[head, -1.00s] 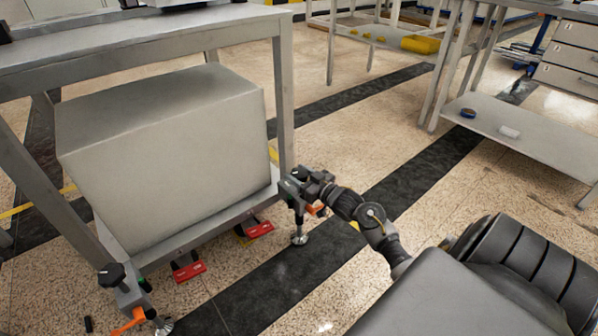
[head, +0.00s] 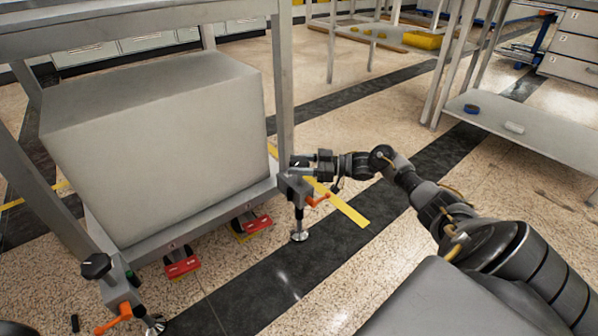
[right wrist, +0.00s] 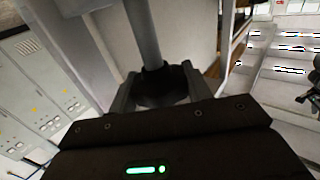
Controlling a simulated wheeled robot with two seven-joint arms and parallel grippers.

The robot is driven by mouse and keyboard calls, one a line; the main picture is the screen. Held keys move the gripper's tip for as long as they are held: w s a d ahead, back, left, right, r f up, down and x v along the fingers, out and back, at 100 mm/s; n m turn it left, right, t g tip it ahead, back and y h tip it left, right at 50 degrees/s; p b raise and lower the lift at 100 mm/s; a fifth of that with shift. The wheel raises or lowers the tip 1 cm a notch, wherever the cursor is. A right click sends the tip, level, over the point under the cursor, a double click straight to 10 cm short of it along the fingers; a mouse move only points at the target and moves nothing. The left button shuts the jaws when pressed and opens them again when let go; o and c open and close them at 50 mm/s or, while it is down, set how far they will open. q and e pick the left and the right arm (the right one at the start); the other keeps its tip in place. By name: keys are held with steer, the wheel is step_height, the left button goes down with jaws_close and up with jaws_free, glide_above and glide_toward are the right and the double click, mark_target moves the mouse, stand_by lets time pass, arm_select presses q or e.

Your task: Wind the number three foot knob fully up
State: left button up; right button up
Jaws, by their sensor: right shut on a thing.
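My right gripper (head: 305,162) is shut on the black foot knob at the front right corner of the grey bench frame. The right wrist view shows the dark knob (right wrist: 160,88) between the two fingers (right wrist: 160,93), with a grey rod running up from it. Below it in the head view are an orange lever (head: 317,199) and a metal foot (head: 299,235) on the floor. A second black knob (head: 97,266) stands free at the front left corner. I cannot read a number three on either foot. My left gripper is not in view.
A large grey box (head: 165,160) fills the bench's lower shelf. Red blocks (head: 182,263) lie on the floor below it. Another bench (head: 540,135) stands at the right. The dark floor strip (head: 260,290) in front is clear.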

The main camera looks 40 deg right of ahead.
steer(key=shift+a, duration=0.1)
stand_by(0.5)
steer(key=o, duration=1)
